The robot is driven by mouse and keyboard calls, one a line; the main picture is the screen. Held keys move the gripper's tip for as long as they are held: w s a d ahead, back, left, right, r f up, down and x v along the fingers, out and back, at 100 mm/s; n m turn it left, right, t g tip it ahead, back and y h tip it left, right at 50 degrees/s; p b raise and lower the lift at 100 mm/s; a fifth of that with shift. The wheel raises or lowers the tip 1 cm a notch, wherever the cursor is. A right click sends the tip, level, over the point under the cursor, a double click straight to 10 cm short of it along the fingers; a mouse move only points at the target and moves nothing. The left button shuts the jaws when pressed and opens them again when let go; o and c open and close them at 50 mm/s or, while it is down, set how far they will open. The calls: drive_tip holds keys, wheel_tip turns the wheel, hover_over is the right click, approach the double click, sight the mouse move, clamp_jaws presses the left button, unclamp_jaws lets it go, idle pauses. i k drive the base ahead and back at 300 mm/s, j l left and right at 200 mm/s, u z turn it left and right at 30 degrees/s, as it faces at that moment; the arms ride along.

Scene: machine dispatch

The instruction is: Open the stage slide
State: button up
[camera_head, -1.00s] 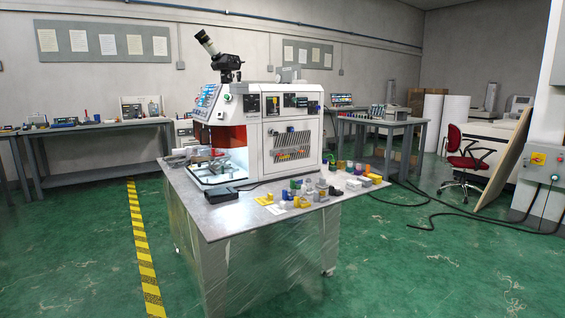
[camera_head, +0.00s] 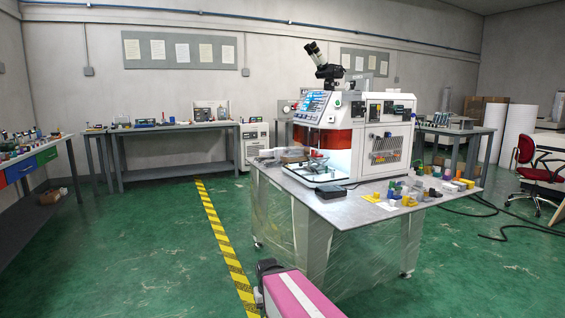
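The white machine (camera_head: 340,125) stands on a grey metal table, with a microscope head (camera_head: 325,65) on top and a blue screen (camera_head: 313,102) on its front. Below an orange-red window (camera_head: 305,136) is a brightly lit opening with a stage area (camera_head: 318,168) at its base. The stage slide is too small to tell apart there, and I cannot tell its position. A pink and white body with a dark end, likely part of my arm, enters at the bottom edge, well short of the machine. My gripper's fingers do not show.
The table (camera_head: 340,207) holds a dark box (camera_head: 331,191) and several small coloured parts (camera_head: 415,190) in front of the machine. Green floor is open to the left, crossed by a yellow-black tape line (camera_head: 222,240). Benches stand behind, and cables lie on the floor at right.

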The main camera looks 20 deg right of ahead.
sight(320, 167)
drive_tip(key=z, duration=0.75)
